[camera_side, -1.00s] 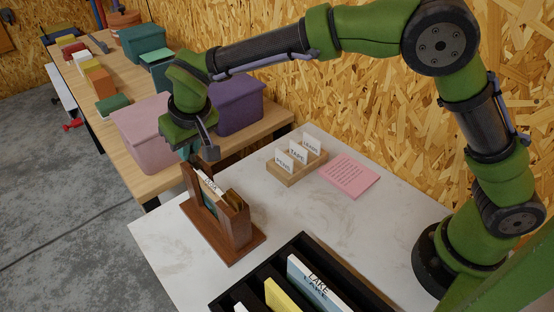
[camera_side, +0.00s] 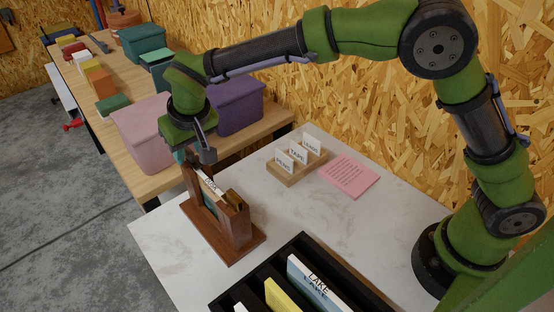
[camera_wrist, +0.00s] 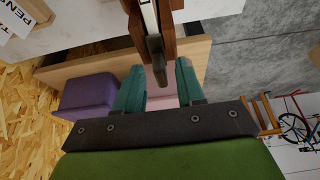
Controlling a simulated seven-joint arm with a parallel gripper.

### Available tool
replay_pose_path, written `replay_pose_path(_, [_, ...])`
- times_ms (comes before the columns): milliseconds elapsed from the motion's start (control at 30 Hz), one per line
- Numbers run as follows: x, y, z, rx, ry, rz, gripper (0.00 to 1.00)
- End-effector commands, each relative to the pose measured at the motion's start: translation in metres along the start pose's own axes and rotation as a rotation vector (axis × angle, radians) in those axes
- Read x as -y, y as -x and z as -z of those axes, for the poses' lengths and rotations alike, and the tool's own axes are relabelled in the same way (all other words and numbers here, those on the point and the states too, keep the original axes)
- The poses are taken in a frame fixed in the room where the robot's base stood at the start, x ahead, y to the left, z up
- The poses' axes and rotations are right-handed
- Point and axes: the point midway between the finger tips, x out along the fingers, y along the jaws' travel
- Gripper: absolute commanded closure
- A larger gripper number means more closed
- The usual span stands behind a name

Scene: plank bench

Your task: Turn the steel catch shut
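A brown wooden holder (camera_side: 228,222) stands upright on the pale tabletop in the side view, with a white card (camera_side: 212,186) in its top. My gripper (camera_wrist: 159,74) has two teal fingers, spread apart, in the wrist view. A narrow dark grey metal piece (camera_wrist: 155,66), which looks like the steel catch, reaches from the holder's end (camera_wrist: 167,42) into the gap between the fingers. I cannot tell whether either finger touches it. In the side view my gripper (camera_side: 183,156) is at the holder's far upper end and hides the catch.
A small wooden rack (camera_side: 296,168) with labelled cards and a pink note (camera_side: 348,176) lie behind the holder. A black divided tray (camera_side: 262,272) is at the front. Pink (camera_side: 146,136) and purple (camera_side: 238,104) bins stand on the bench beyond.

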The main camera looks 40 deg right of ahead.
Motion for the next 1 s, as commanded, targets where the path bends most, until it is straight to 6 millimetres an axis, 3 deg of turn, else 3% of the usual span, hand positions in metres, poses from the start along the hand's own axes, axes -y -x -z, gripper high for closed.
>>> replay_pose_path(267, [0.001, 0.018, 0.002, -0.005, 0.000, 0.004, 0.62])
replay_pose_path(700, [0.001, 0.122, 0.001, -0.005, 0.001, 0.005, 0.62])
replay_pose_path(1000, [0.001, 0.164, 0.000, -0.001, 0.000, 0.001, 0.62])
